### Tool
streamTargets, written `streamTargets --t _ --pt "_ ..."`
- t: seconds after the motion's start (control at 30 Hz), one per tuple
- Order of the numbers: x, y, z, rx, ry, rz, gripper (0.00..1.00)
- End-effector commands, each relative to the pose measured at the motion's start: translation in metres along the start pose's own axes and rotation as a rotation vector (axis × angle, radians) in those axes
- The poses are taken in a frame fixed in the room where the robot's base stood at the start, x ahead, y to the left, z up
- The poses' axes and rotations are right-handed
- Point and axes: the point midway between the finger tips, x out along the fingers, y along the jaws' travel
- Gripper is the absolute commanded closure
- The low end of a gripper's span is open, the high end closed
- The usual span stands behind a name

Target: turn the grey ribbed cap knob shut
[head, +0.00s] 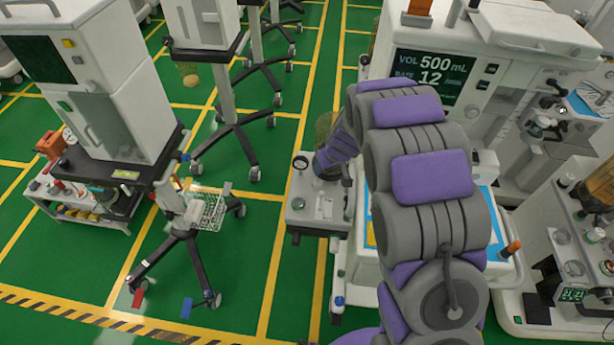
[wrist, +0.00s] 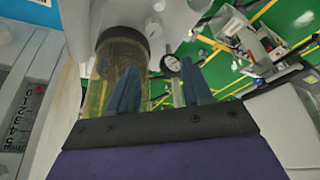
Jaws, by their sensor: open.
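My gripper (wrist: 160,68) is open, its two blue-grey fingers apart with nothing clearly held between them. In the wrist view an amber see-through canister (wrist: 98,84) with a dark rim stands behind and beside the left finger. I cannot pick out the grey ribbed cap knob with certainty in either view.
A large white machine (head: 500,55) with a lit screen (head: 432,75) stands behind and right of my arm. Another machine (head: 580,245) is at the far right. A white cart (head: 110,90) on a wheeled stand is at left.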

Motion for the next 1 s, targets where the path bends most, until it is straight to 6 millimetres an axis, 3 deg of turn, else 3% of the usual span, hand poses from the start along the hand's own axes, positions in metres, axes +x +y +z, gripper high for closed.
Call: streamTargets --t 0.17,0.5,0.87,1.0 --pt "0.018 0.002 0.001 0.003 -0.003 -0.001 0.50" --pt "0.081 -0.017 -0.008 -0.006 -0.015 0.017 0.50" --pt "0.128 0.002 0.001 0.003 -0.006 0.001 0.50" --pt "0.147 -0.001 -0.002 0.003 -0.004 0.003 0.50"
